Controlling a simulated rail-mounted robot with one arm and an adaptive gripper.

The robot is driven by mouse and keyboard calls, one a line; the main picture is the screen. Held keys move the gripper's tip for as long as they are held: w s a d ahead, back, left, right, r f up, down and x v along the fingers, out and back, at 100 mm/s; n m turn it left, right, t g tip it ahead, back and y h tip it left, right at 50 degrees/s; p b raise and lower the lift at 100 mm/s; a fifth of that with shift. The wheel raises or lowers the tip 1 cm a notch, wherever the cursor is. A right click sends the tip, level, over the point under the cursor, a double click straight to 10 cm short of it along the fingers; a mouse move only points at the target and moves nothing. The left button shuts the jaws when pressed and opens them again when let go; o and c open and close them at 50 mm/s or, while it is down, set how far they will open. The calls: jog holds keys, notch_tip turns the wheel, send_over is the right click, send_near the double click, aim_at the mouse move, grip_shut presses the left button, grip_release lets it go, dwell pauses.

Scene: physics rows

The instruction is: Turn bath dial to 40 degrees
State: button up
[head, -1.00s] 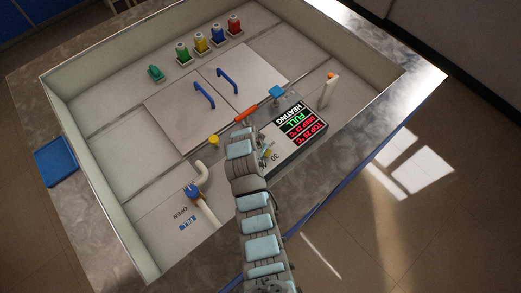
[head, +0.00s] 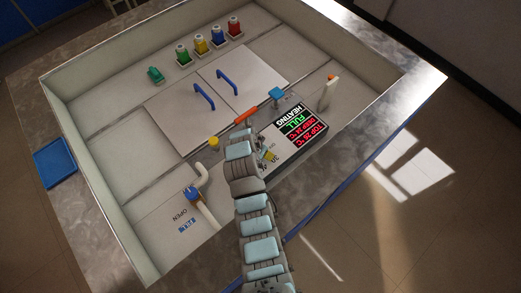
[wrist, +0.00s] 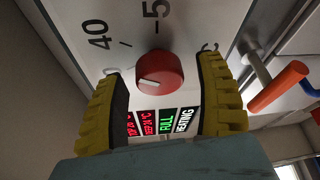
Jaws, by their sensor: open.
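The bath dial (wrist: 160,72) is a round red knob with a short white line on its lower left face in the wrist view. My gripper (wrist: 163,76) is open, one yellow finger on each side of the dial with gaps visible; I cannot tell how deep the tips reach. In the head view the yellow tips of my gripper (head: 267,156) show at the control box, and my arm hides the dial.
The display (head: 297,121) reads HEATING and FULL above two red temperature lines. An orange-red handle (wrist: 279,86) on a grey rod is right of my fingers in the wrist view. A yellow knob (head: 213,143), white pipe (head: 202,176) and blue tap (head: 192,193) stand left of my arm.

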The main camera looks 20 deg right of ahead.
jog(key=v, duration=1.2)
dwell(0.4)
jog(key=shift+w, duration=0.1)
